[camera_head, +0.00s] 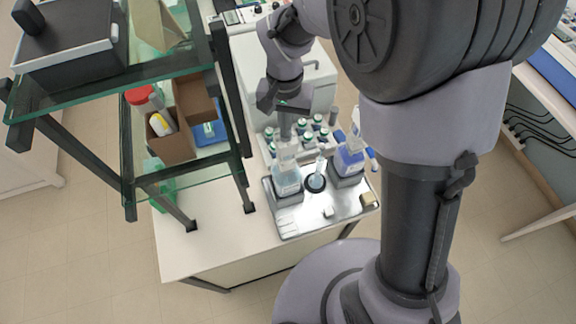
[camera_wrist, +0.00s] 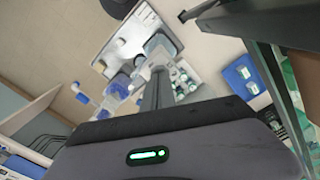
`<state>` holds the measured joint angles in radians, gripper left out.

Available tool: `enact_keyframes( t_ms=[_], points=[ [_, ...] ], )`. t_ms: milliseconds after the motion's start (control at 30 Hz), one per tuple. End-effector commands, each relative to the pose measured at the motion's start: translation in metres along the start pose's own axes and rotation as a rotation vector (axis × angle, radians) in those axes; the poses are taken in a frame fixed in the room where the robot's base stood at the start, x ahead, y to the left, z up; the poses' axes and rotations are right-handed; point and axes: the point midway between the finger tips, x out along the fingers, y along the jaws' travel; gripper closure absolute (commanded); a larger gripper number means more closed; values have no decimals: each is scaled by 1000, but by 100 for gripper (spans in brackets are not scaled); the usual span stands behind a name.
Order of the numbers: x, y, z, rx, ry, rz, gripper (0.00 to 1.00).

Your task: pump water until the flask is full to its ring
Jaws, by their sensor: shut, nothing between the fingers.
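My gripper (camera_head: 286,134) is shut, its fingers pointing down just above a clear pump bottle (camera_head: 287,182) with pale liquid and a white label. Whether the fingertips touch the pump head I cannot tell. The shut fingers also show in the wrist view (camera_wrist: 158,88). A small clear flask (camera_head: 320,166) stands right of the bottle on a round black base (camera_head: 315,183). Its ring and liquid level are too small to make out. A second bottle with blue liquid (camera_head: 350,160) stands further right on the same metal tray (camera_head: 297,223).
Several green-and-white capped bottles (camera_head: 302,134) stand behind the tray. A glass shelf rack (camera_head: 128,165) with a cardboard box (camera_head: 172,140) rises close on the left. A small tan block (camera_head: 367,200) lies on the tray's right side. The bench's front left (camera_head: 200,255) is clear.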

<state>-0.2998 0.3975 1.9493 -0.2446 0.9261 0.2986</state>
Motion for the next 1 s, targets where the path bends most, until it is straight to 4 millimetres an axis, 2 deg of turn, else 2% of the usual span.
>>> enact_keyframes(
  t_ms=[567,1000],
  points=[
    [23,0,1,0,-3,2,100],
    [24,0,1,0,-3,2,100]
  ],
)
